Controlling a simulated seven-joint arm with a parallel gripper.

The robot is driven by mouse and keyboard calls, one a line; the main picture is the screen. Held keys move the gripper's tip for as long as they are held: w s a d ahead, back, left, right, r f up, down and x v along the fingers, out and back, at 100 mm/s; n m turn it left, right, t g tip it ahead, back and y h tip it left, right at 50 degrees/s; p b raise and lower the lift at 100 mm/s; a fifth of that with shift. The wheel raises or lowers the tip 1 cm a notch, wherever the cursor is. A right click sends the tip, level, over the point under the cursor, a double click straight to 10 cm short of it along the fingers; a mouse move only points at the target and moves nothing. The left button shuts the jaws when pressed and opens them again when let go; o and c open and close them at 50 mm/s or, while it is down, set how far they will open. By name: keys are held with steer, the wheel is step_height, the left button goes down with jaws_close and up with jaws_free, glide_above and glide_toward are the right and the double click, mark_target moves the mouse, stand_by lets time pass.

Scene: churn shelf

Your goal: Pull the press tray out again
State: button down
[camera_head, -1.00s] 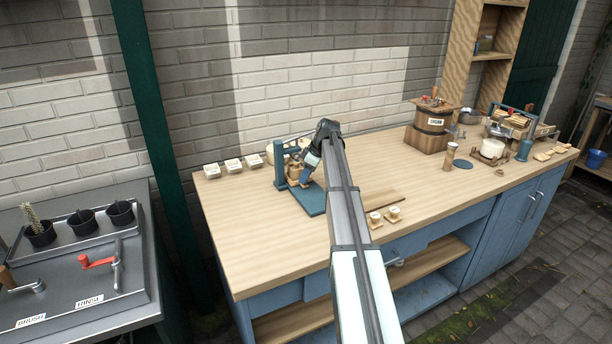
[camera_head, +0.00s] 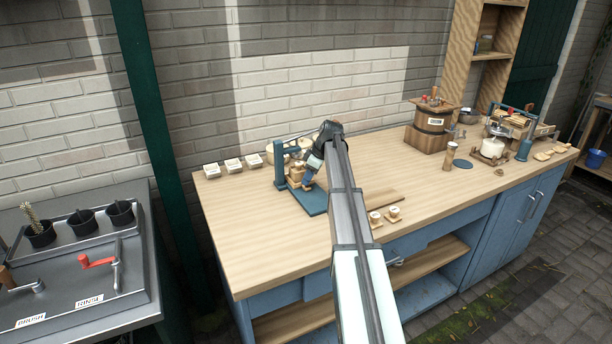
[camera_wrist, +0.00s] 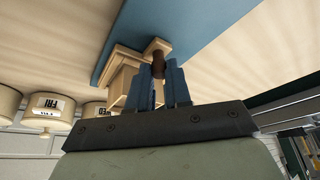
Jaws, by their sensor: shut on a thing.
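The blue press (camera_head: 280,163) stands on the wooden counter, with its blue base board (camera_head: 314,204) reaching toward the front. The press tray (camera_head: 297,184), a pale wooden piece, sits on this board at the foot of the press. In the wrist view the tray (camera_wrist: 122,68) shows beside the blue board (camera_wrist: 190,28), with a small brown knob (camera_wrist: 158,66) at its end. My gripper (camera_wrist: 166,78) is shut on the knob, its blue fingers on either side. In the head view my gripper (camera_head: 309,173) is small and partly hidden by my arm.
Several small pale labelled blocks (camera_head: 233,165) stand left of the press. Round pale tubs (camera_wrist: 50,106) show in the wrist view. Two small stamped pieces (camera_head: 375,217) lie right of my arm. A wooden churn (camera_head: 432,128) stands farther right. The front left counter is clear.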

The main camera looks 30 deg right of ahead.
steer(key=s, duration=1.1)
steer(key=shift+s, duration=0.3)
steer(key=c, duration=1.3)
jaws_free()
steer(key=shift+c, duration=0.2)
steer(key=shift+d+r, duration=0.15)
steer(key=shift+r, duration=0.15)
steer(key=v, duration=1.3)
steer(key=shift+s, duration=0.15)
